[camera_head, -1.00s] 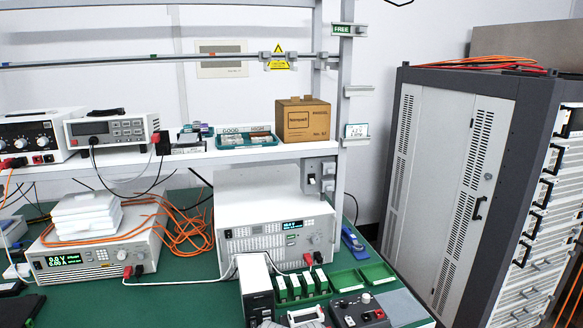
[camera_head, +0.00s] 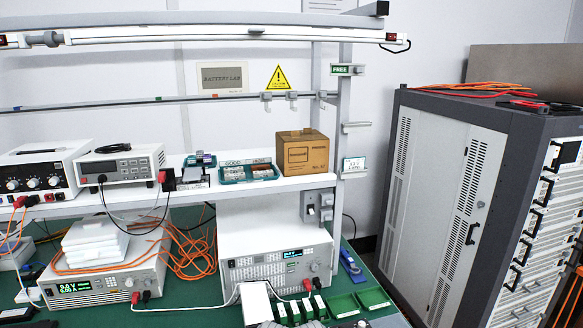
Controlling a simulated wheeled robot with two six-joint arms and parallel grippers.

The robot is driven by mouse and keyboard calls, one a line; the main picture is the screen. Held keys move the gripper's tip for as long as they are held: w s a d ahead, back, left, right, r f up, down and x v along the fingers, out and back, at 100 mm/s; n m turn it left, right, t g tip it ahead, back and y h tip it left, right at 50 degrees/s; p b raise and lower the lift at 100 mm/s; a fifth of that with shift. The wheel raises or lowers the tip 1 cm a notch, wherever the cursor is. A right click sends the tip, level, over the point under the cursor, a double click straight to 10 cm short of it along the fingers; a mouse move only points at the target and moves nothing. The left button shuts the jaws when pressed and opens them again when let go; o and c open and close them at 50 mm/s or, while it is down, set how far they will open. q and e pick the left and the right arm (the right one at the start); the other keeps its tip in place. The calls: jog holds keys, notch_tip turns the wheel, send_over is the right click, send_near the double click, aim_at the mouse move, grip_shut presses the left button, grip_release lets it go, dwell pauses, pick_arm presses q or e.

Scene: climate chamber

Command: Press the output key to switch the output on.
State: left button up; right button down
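Two bench instruments with lit displays stand on the green bench. The left power supply (camera_head: 108,283) has a green two-line display (camera_head: 74,287) and carries a stack of white boxes. The middle instrument (camera_head: 273,255) has a small lit display (camera_head: 292,254) and several small keys on its front. Red and black plugs sit in the fronts of both. The output key cannot be told apart at this size.
The shelf above holds a meter (camera_head: 120,164), another supply (camera_head: 42,172), green bins (camera_head: 248,171) and a cardboard box (camera_head: 305,152). Orange cables (camera_head: 190,250) lie between the instruments. Green trays (camera_head: 343,304) stand at the front. A tall grey cabinet (camera_head: 430,190) is at the right.

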pick_arm(q)
grip_shut()
dwell(1.3)
